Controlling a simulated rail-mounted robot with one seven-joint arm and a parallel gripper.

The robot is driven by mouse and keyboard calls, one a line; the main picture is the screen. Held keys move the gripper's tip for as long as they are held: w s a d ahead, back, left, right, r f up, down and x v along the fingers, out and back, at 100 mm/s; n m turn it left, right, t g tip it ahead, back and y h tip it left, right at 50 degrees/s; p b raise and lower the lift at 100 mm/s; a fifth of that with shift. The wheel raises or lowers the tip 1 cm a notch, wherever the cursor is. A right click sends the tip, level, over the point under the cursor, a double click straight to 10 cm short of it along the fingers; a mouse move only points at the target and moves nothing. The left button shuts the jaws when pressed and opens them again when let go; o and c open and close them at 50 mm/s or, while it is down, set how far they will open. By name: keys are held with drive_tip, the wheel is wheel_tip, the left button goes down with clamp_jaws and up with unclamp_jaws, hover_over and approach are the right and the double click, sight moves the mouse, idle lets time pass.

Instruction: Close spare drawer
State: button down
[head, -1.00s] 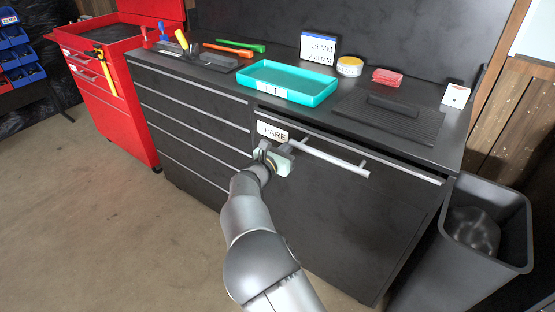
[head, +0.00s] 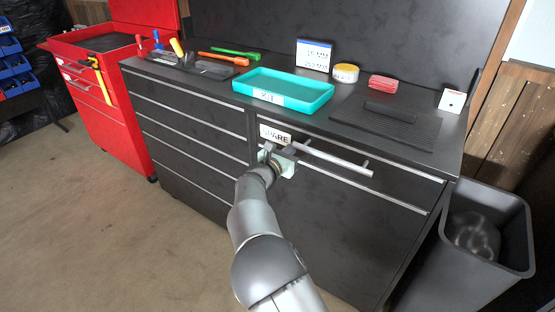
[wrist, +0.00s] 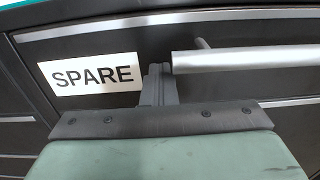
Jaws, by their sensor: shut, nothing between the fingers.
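The spare drawer (head: 330,165) is the upper right drawer of the dark cabinet. It has a white SPARE label (head: 275,134) and a silver bar handle (head: 335,158). Its front looks flush or nearly flush with the cabinet; I cannot tell if a small gap is left. My gripper (head: 272,151) is shut and empty at the drawer's left part. In the wrist view, the fingertips (wrist: 159,70) lie between the label (wrist: 92,75) and the left end of the handle (wrist: 240,58), at or very near the front. Contact is not clear.
A teal tray (head: 310,93), a black ribbed mat (head: 415,130) and small boxes stand on the countertop. A grey bin (head: 510,225) stands close on the right. A red tool cabinet (head: 110,120) is at left. The floor in front is clear.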

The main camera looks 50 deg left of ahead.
drive_tip(key=v, duration=1.4)
drive_tip(key=shift+a+b, duration=0.15)
drive_tip(key=shift+b, duration=0.25)
